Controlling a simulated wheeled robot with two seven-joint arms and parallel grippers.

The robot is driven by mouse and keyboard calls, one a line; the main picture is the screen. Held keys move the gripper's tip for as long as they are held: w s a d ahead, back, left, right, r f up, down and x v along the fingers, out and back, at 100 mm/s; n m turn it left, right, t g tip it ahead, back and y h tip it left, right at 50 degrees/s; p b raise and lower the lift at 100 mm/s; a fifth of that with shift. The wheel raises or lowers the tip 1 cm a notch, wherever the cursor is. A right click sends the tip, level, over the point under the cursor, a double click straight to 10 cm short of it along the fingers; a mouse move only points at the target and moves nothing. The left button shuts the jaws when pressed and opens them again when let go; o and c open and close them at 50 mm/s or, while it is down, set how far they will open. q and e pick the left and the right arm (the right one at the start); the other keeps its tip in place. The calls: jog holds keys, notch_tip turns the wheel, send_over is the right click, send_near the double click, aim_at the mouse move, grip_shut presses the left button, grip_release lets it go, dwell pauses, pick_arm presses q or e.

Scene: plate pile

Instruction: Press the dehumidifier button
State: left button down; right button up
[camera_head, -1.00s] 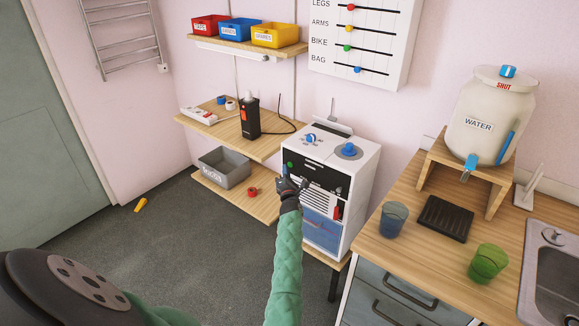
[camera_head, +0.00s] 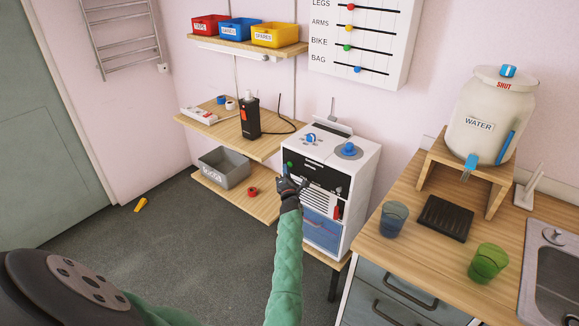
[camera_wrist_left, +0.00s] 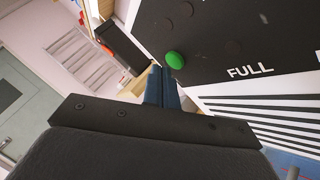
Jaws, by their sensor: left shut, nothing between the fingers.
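The dehumidifier (camera_head: 357,190) is a white cabinet with a black front panel and a blue lower tank. It stands on a low wooden shelf. Its green button (camera_wrist_left: 175,60) sits on the black panel beside the word FULL in the left wrist view; it also shows in the head view (camera_head: 291,165). My left gripper (camera_head: 286,172) is shut and empty in front of the panel. In the left wrist view its blue fingertips (camera_wrist_left: 162,80) lie right below the green button, overlapping its lower edge in the picture. I cannot tell whether they touch it. My right gripper is not in view.
A grey bin (camera_head: 224,168) stands on the lower shelf. A counter (camera_head: 400,262) with cups and a water jar is at the right. Floor at left is mostly clear.

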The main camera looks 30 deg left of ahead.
pick_arm(q)
jog(key=shift+w, duration=0.35)
jog(key=shift+w+b, duration=0.1)
jog(key=shift+b, duration=0.2)
dwell(0.4)
jog(key=shift+s, duration=0.55)
jog(key=s+p, duration=0.2)
jog(key=s, duration=0.4)
jog(key=shift+a, duration=0.25)
dwell(0.6)
